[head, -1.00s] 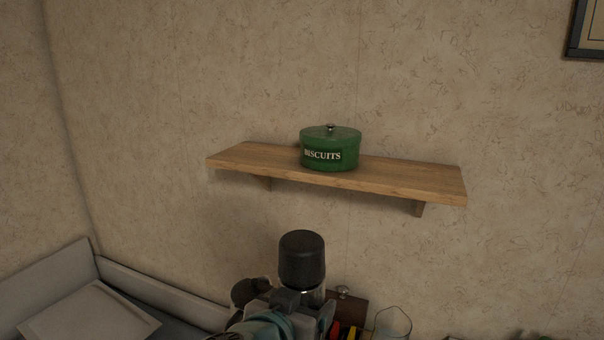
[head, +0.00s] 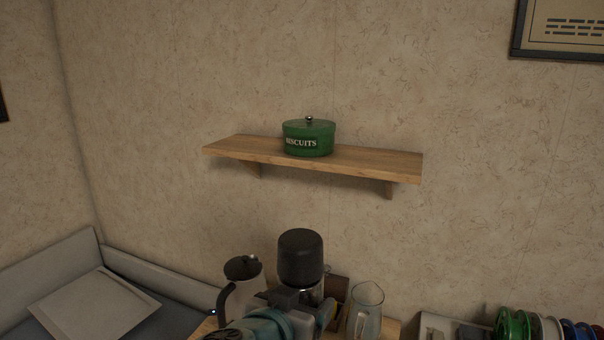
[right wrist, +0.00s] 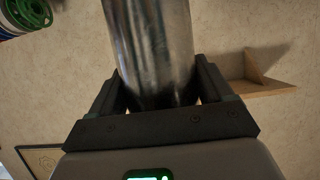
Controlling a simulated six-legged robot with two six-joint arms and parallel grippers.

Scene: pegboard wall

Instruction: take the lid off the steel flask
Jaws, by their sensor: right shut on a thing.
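The steel flask (head: 313,288) stands upright in the head view, with its broad black lid (head: 301,256) seated on top. Only a strip of bright steel shows below the lid there. My right gripper (head: 300,299) is shut around the flask's body and hides its lower part. In the right wrist view, the shiny steel body (right wrist: 150,45) sits between the two dark fingers of my right gripper (right wrist: 160,95). The lid is outside that view. I cannot tell whether the flask's base touches a surface. My left gripper is not in view.
A dark-lidded kettle (head: 244,272) stands close left of the flask, and a glass jug (head: 366,310) close right. Green, white and blue spools (head: 515,325) are at the lower right. A wooden shelf (head: 370,163) with a green biscuit tin (head: 309,138) hangs above.

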